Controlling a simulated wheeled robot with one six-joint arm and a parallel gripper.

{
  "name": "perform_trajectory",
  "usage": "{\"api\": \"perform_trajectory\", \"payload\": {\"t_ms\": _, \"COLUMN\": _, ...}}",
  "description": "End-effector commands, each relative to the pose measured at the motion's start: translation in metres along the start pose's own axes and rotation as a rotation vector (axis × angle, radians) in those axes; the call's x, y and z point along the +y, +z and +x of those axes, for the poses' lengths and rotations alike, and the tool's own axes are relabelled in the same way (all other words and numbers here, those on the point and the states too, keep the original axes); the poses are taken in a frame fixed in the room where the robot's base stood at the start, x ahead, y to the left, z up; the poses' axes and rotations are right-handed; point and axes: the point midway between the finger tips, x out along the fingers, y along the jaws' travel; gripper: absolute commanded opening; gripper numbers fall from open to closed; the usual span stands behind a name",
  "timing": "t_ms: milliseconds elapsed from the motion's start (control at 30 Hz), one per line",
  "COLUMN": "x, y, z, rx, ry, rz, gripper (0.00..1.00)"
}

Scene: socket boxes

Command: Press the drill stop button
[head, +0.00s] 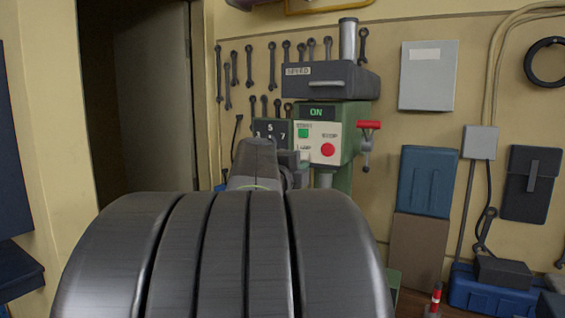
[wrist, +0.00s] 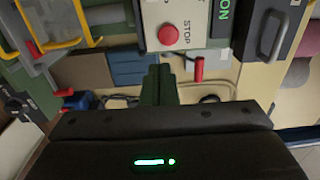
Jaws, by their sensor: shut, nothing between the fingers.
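The drill press (head: 340,170) has a green body and a cream panel, and its display reads ON. The red round stop button (head: 327,149) sits at the panel's lower right, below the word STOP. A green start button (head: 303,133) is at its upper left. In the wrist view, turned sideways, the stop button (wrist: 168,34) shows at the top, beyond my fingertips. My gripper (wrist: 158,70) is shut and empty, with a visible gap in the picture between its tips and the button. In the head view my arm hides most of my gripper.
A red-handled lever (head: 368,126) sticks out at the drill's right side. Wrenches (head: 249,65) hang on the wall behind. A blue bin (head: 427,180) and a blue toolbox (head: 495,290) stand to the right. A dark doorway (head: 150,100) is at the left.

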Motion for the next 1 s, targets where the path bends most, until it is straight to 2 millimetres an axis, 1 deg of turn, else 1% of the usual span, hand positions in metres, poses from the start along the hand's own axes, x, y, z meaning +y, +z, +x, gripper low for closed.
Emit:
{"api": "perform_trajectory", "payload": {"t_ms": 167, "x": 0.0, "y": -0.001, "z": 0.028, "rx": 0.003, "ry": 0.003, "rz": -0.002, "gripper": 0.0}}
{"api": "perform_trajectory", "payload": {"t_ms": 400, "x": 0.0, "y": -0.001, "z": 0.075, "rx": 0.003, "ry": 0.003, "rz": -0.002, "gripper": 0.0}}
{"api": "perform_trajectory", "payload": {"t_ms": 600, "x": -0.001, "y": -0.001, "z": 0.109, "rx": 0.002, "ry": 0.002, "rz": -0.002, "gripper": 0.0}}
{"api": "perform_trajectory", "payload": {"t_ms": 700, "x": -0.001, "y": -0.001, "z": 0.121, "rx": 0.001, "ry": 0.001, "rz": -0.001, "gripper": 0.0}}
{"api": "perform_trajectory", "payload": {"t_ms": 800, "x": 0.0, "y": 0.0, "z": 0.129, "rx": 0.0, "ry": 0.002, "rz": -0.001, "gripper": 0.0}}
{"api": "perform_trajectory", "payload": {"t_ms": 1000, "x": 0.0, "y": 0.0, "z": 0.134, "rx": 0.0, "ry": 0.0, "rz": 0.0, "gripper": 0.0}}
